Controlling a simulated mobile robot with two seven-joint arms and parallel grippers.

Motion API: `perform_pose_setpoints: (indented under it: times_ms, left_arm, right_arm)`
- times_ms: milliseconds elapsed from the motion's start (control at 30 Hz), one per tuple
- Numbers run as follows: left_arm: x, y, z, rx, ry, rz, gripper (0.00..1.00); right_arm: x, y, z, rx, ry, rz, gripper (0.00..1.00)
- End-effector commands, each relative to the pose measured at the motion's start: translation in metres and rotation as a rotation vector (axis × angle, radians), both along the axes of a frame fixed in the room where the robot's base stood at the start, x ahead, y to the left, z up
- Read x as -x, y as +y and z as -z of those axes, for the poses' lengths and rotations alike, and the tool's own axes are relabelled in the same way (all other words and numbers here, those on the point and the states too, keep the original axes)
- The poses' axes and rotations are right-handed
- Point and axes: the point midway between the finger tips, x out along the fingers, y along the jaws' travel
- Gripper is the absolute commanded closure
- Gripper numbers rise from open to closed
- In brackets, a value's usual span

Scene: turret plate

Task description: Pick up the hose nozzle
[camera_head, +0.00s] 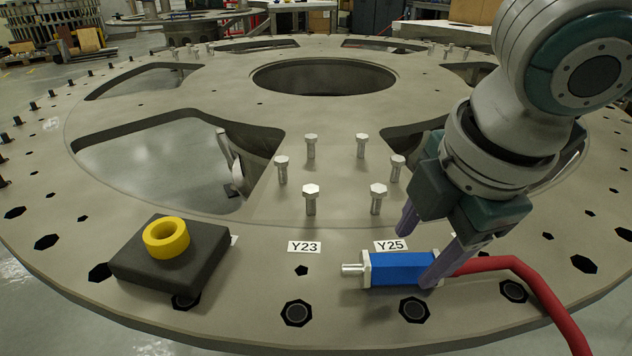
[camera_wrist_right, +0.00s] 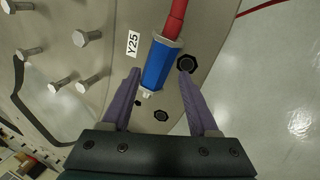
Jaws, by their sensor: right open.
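The hose nozzle (camera_head: 395,269) has a blue body, a silver tip and a red hose. It lies on the turret plate in front of the Y25 label, tip to the left. My right gripper (camera_head: 416,256) is open, with one purple finger in front of the blue body and the other behind it. In the right wrist view the nozzle (camera_wrist_right: 159,65) shows between and just beyond the fingertips of the gripper (camera_wrist_right: 159,78), its silver tip toward the palm. I cannot tell whether the fingers touch it. My left gripper is not in view.
A yellow ring (camera_head: 166,238) sits on a dark block (camera_head: 190,270) at the left of the plate (camera_head: 260,215). Several upright bolts (camera_head: 310,199) stand behind the labels. The red hose (camera_head: 520,268) runs off to the right over the plate's edge. The plate has large openings.

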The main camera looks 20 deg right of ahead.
Motion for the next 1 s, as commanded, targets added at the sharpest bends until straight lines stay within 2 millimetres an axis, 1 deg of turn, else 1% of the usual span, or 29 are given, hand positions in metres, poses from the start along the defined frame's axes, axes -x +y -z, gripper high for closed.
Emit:
perform_pose_setpoints:
  times_ms: [33, 100, 233, 333, 567, 1000]
  left_arm:
    - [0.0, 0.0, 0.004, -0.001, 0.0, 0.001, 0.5]
    - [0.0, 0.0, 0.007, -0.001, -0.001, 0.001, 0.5]
    - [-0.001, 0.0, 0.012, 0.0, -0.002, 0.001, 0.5]
    - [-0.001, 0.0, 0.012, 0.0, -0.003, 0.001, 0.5]
    - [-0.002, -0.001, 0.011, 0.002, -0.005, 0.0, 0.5]
    - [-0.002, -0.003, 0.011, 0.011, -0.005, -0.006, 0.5]
  right_arm:
    - [-0.002, 0.001, 0.009, -0.001, 0.002, 0.001, 0.4]
    - [-0.006, 0.001, 0.021, 0.001, 0.003, 0.0, 0.4]
    - [-0.012, 0.001, 0.039, 0.0, 0.002, 0.0, 0.4]
    - [-0.014, 0.0, 0.045, 0.001, 0.001, -0.001, 0.4]
    - [-0.014, 0.0, 0.044, 0.001, 0.0, -0.002, 0.41]
    - [-0.014, 0.0, 0.044, 0.0, 0.001, -0.002, 0.9]
